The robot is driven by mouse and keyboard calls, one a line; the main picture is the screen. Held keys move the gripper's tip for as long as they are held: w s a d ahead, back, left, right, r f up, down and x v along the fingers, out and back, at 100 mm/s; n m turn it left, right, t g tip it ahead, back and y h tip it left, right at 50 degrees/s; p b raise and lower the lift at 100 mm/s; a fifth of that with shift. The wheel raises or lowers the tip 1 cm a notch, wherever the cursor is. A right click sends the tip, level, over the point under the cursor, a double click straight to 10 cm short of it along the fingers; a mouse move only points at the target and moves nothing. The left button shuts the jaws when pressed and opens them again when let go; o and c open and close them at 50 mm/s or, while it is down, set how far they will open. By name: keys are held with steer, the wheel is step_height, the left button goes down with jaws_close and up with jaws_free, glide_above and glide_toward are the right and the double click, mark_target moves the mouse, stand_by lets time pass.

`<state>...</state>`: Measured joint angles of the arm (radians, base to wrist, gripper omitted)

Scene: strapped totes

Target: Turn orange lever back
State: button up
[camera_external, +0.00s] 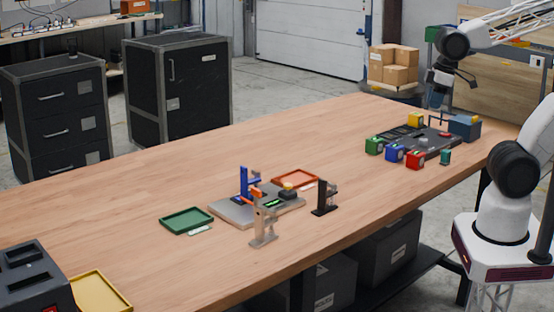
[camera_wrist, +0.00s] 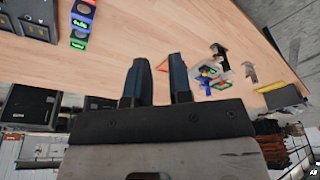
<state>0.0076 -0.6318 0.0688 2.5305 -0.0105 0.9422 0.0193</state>
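A small orange lever (camera_external: 257,196) shows beside an upright blue clamp (camera_external: 245,183) on a grey base plate (camera_external: 230,211) in the middle of the table. The lever's exact angle is too small to tell. In the wrist view the blue clamp (camera_wrist: 206,71) is small and far off, beyond the right finger; the lever is not clear there. My gripper (camera_external: 446,82) is high above the table's far right end, well away from the lever. In the wrist view my gripper (camera_wrist: 158,63) has its two dark fingers apart with nothing between them.
A beige clamp (camera_external: 264,226) and a black clamp (camera_external: 325,197) stand at the plate's near side. A green tray (camera_external: 187,220) and an orange-red tray (camera_external: 296,178) flank it. Coloured blocks surround a dark panel (camera_external: 432,148) at right. The table between is clear.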

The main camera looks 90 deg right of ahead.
steer(key=shift+o, duration=1.1)
steer(key=shift+w, duration=0.25)
steer(key=shift+w+a+r, duration=0.1)
steer(key=shift+w+r, duration=0.1)
steer(key=shift+w, duration=0.1)
steer(key=w+a+r+m+g, duration=0.15)
steer(key=w+a, duration=0.25)
steer(key=w, duration=0.9)
steer(key=w+a+m, duration=0.3)
steer(key=w+a, duration=0.1)
steer(key=w, duration=1)
steer(key=w+a+f+m, duration=0.1)
steer(key=w+a+f, duration=0.3)
steer(key=w, duration=0.3)
steer(key=w+a+f+m, duration=0.2)
steer(key=w+a+f, duration=0.2)
steer(key=w, duration=0.4)
steer(key=w+a+f+m+g, duration=0.1)
steer(key=w+a+f, duration=0.4)
steer(key=w, duration=0.2)
steer(key=shift+w, duration=0.3)
steer(key=shift+w+a+f, duration=0.15)
steer(key=shift+w+a, duration=0.05)
steer(key=shift+f, duration=0.1)
